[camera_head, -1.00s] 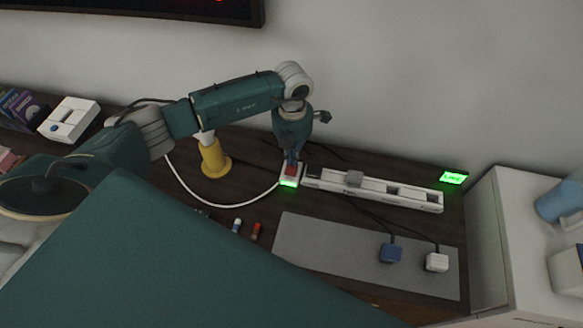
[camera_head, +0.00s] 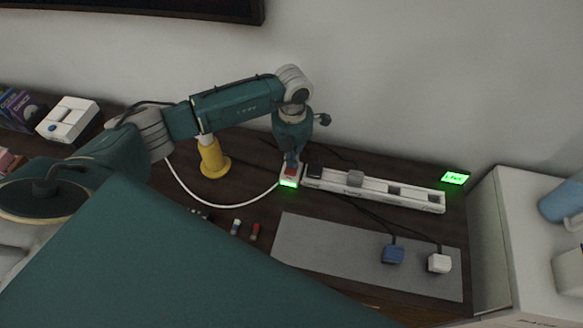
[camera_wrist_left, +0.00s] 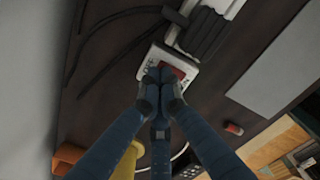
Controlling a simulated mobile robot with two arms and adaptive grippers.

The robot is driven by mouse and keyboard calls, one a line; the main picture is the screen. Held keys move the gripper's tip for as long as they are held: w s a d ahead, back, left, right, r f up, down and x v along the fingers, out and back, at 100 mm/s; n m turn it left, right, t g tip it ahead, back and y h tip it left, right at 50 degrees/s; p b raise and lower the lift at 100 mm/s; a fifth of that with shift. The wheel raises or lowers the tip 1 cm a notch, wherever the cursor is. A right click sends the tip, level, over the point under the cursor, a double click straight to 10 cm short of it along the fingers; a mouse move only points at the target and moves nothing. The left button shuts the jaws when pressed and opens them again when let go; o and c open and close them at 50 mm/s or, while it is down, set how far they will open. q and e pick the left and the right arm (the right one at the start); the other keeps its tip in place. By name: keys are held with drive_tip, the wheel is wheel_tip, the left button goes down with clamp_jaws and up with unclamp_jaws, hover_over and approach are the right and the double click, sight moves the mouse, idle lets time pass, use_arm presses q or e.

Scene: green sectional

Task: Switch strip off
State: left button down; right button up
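The white power strip (camera_head: 419,201) lies on the dark desk along the wall. Its switch end is at the left, with a red switch (camera_head: 291,171) and a lit green light (camera_head: 288,184). A plug sits in a strip socket. My left gripper (camera_head: 291,160) points down at the switch, its fingertips together and empty. In the left wrist view the fingertips (camera_wrist_left: 160,76) cover part of the red switch (camera_wrist_left: 180,72) on its white housing. I cannot tell whether they press it or hover just above. My right gripper is not in view.
A small green-lit display (camera_head: 455,178) stands right of the strip. A grey mat (camera_head: 325,250) holds a blue plug (camera_head: 393,254) and a white plug (camera_head: 439,263). A yellow stand (camera_head: 213,160) is left of the gripper. A white cabinet (camera_head: 510,240) bounds the right side.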

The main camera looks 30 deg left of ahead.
use_arm(q)
drive_tip(key=shift+r+p, duration=2.3)
drive_tip(key=shift+r, duration=1.25)
drive_tip(key=shift+s+f, duration=0.1)
drive_tip(key=shift+f, duration=0.05)
